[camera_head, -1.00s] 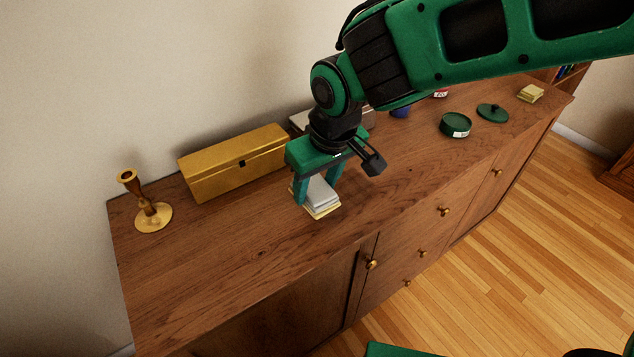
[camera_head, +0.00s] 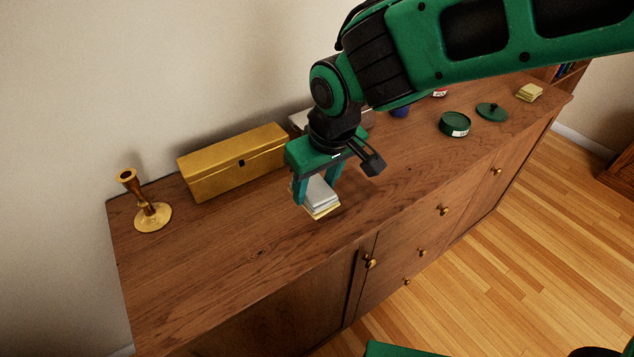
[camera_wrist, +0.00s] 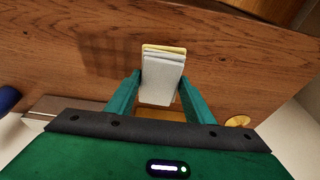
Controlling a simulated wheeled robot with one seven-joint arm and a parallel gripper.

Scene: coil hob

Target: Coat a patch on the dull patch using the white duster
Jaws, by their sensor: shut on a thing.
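My gripper (camera_head: 316,190) is shut on the white duster (camera_head: 321,189), a pale folded pad with a yellow layer at its lower edge. In the wrist view the duster (camera_wrist: 161,78) sits between the two green fingers (camera_wrist: 160,95). It is held low over the wooden cabinet top (camera_head: 230,250); I cannot tell whether it touches the wood. A darker area (camera_wrist: 108,57) shows on the wood left of the duster in the wrist view. It may be the dull patch or a shadow; I cannot tell.
A gold box (camera_head: 235,162) stands behind my gripper, and a brass candlestick (camera_head: 152,215) is at the left. At the right are an open green tin (camera_head: 455,125), its lid (camera_head: 492,112), a blue ball (camera_head: 400,112) and yellow cloths (camera_head: 530,92). The front middle is clear.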

